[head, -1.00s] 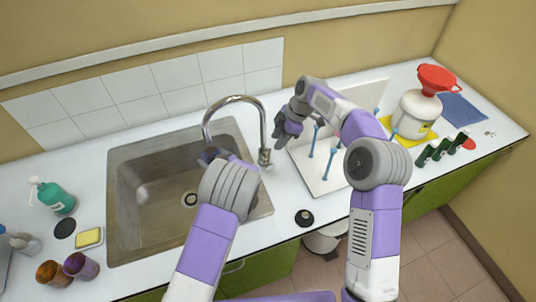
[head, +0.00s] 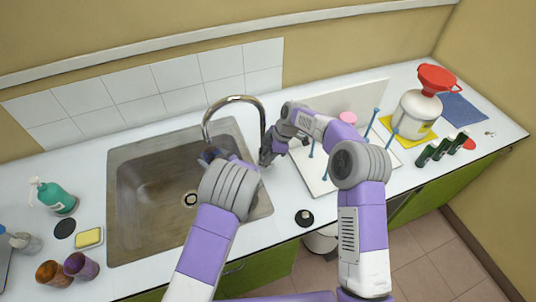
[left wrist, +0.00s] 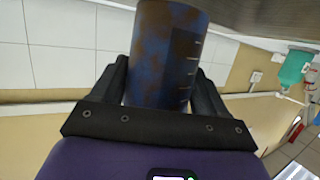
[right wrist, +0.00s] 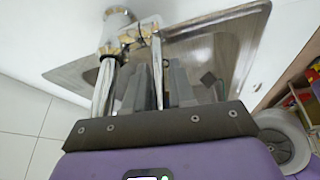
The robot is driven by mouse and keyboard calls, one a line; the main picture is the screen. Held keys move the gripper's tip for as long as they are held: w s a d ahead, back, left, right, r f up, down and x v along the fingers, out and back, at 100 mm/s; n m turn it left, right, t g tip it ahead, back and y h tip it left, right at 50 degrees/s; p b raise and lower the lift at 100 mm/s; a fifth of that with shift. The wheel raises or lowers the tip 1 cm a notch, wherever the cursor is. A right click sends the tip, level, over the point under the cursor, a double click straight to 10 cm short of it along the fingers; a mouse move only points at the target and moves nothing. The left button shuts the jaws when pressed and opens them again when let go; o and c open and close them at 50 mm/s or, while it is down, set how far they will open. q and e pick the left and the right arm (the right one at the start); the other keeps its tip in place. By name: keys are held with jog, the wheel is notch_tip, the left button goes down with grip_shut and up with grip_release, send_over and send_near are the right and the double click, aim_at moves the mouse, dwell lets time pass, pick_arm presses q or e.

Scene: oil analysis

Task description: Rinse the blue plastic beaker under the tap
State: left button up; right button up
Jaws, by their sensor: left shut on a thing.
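The blue plastic beaker (left wrist: 165,55) with brown stains and scale marks is between the fingers of my left gripper (left wrist: 163,90), which is shut on it. In the head view the beaker (head: 211,155) shows in small part over the sink, close to the tap's spout; my arm hides the rest. The chrome tap (head: 235,98) arches over the sink (head: 150,190). My right gripper (head: 268,152) is at the tap's base. In the right wrist view its fingers (right wrist: 157,85) are apart, with a slim chrome part of the tap between them; contact is unclear. No water is visible.
A white peg rack (head: 318,180) stands right of the sink, under my right arm. Left of the sink are a green bottle (head: 58,198), a yellow sponge (head: 89,238) and two stained beakers (head: 81,266). A white container with red funnel (head: 436,78) stands at the right.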

grip_shut()
jog(key=shift+s+a+f+h, duration=0.15)
jog(key=shift+a+h, duration=0.3)
jog(key=shift+h, duration=0.25)
jog(key=shift+o, duration=1.6)
grip_release()
jog(key=v, duration=1.2)
jog(key=shift+s, duration=0.15)
